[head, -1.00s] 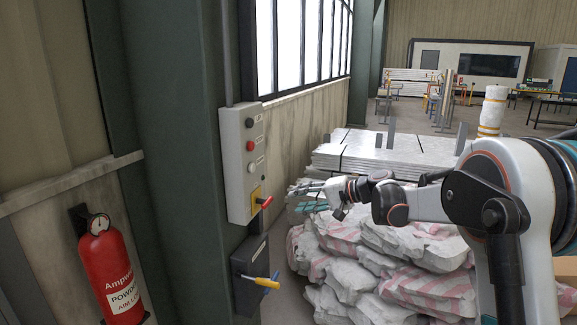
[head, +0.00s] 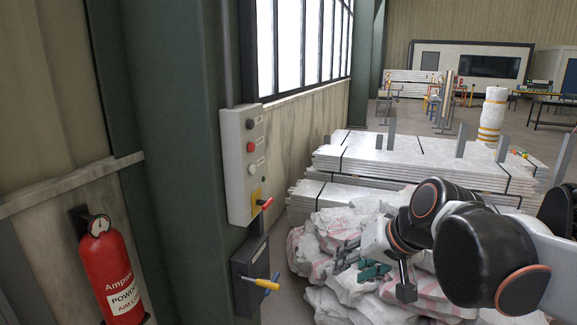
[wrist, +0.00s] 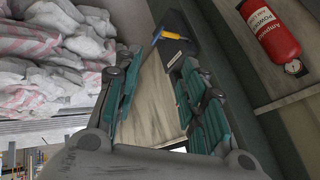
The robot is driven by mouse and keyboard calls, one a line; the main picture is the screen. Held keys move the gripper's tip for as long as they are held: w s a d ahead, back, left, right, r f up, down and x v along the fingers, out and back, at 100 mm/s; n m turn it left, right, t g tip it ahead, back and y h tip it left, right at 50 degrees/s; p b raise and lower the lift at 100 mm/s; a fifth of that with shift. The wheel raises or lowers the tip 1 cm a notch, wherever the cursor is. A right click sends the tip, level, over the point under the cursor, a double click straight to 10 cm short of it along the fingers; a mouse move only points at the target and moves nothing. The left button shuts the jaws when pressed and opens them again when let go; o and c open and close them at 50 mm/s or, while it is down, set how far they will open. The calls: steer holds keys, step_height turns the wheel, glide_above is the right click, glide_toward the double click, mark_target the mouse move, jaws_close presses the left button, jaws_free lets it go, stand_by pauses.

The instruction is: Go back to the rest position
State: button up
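My gripper (head: 357,262) hangs in front of the white sacks in the head view, to the right of the wall boxes and apart from them. In the wrist view its two teal-padded fingers (wrist: 158,75) stand wide apart with nothing held between them. My arm is bent at the right of the head view and hides part of the sacks. No marker for the rest position shows.
A grey button box (head: 240,165) with a red lever (head: 266,203) is on the green column. Below is a dark box (head: 245,268) with a yellow-handled lever (head: 266,283). A fire extinguisher (head: 108,270) hangs left. Sacks (head: 335,225) and stacked panels (head: 400,160) fill the right.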

steer(key=s+d+f+h, duration=0.2)
steer(key=s+d+f, duration=0.1)
steer(key=s, duration=0.4)
steer(key=s+d+f+n+t+h, duration=0.1)
steer(key=s+d+f+h, duration=0.1)
steer(key=s, duration=0.4)
steer(key=shift+s+d+f+n, duration=0.35)
steer(key=shift+d+f, duration=0.25)
steer(key=shift+d, duration=0.35)
